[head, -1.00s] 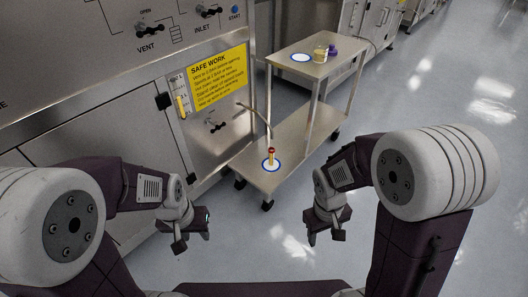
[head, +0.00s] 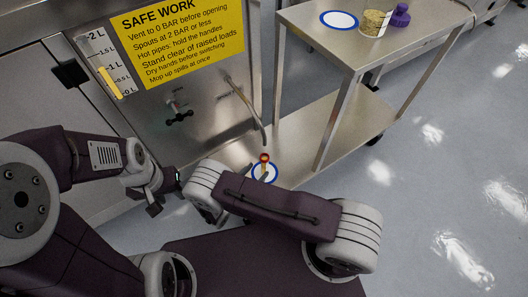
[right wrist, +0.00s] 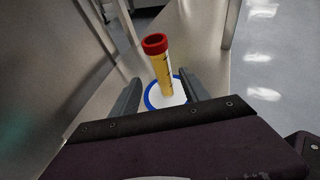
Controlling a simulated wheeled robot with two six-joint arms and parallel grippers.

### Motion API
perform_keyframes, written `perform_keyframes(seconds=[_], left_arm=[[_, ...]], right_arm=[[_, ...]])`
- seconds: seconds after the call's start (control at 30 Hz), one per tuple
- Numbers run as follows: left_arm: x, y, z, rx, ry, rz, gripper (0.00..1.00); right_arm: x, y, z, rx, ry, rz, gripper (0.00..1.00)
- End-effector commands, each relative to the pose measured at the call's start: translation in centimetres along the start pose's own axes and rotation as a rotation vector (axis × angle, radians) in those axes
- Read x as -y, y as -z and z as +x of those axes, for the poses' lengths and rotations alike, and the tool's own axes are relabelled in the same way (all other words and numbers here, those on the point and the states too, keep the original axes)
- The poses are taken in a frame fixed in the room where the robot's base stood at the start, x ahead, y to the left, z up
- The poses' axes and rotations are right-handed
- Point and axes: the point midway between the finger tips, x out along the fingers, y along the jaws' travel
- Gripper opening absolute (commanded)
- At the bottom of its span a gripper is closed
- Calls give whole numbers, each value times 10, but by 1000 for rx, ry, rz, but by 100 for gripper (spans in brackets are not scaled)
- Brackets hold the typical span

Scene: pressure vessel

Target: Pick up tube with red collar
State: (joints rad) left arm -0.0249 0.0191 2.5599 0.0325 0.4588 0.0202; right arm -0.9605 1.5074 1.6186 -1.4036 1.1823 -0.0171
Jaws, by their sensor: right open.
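The tube with the red collar (right wrist: 162,70) stands upright on a white disc with a blue ring (right wrist: 151,101), with yellow contents. In the head view the tube (head: 264,162) is on the cart's lower shelf, beyond my right forearm. My right gripper (right wrist: 163,82) is open, with one finger on each side of the tube and gaps visible between them. In the head view my right arm mostly hides this gripper. My left gripper (head: 160,200) is at the left, in front of the steel cabinet and away from the tube; its jaw opening is unclear.
The cart's upper shelf (head: 310,25) holds a blue-ringed white disc (head: 339,19), a jar of yellowish contents (head: 374,22) and a purple object (head: 400,15). A bent spout (head: 250,110) hangs from the cabinet close to the tube. Open floor lies to the right.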

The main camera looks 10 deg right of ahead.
Motion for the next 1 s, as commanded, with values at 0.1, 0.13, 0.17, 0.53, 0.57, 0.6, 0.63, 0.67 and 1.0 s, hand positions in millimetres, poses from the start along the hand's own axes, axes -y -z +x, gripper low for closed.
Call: perform_keyframes(seconds=[0.1,0.13,0.17,0.53,0.57,0.6,0.63,0.67,1.0], left_arm=[[0,0,3,0,0,0,40],[0,-1,6,0,0,0,40],[0,-1,9,0,0,0,40],[1,-3,27,0,0,0,40],[1,-3,31,0,0,0,40],[1,-4,38,0,0,0,40],[1,-4,41,0,0,0,40],[1,-5,44,0,0,0,40],[1,-5,46,0,0,0,40]], right_arm=[[0,1,5,1,-1,-1,54],[0,2,10,1,2,0,54],[1,2,16,0,3,0,54],[2,2,50,-1,4,2,54],[3,2,57,-1,6,4,54],[3,3,65,-1,7,4,54],[4,2,71,-1,6,3,54],[4,1,76,-1,7,4,54],[3,-4,91,-2,2,2,54]])
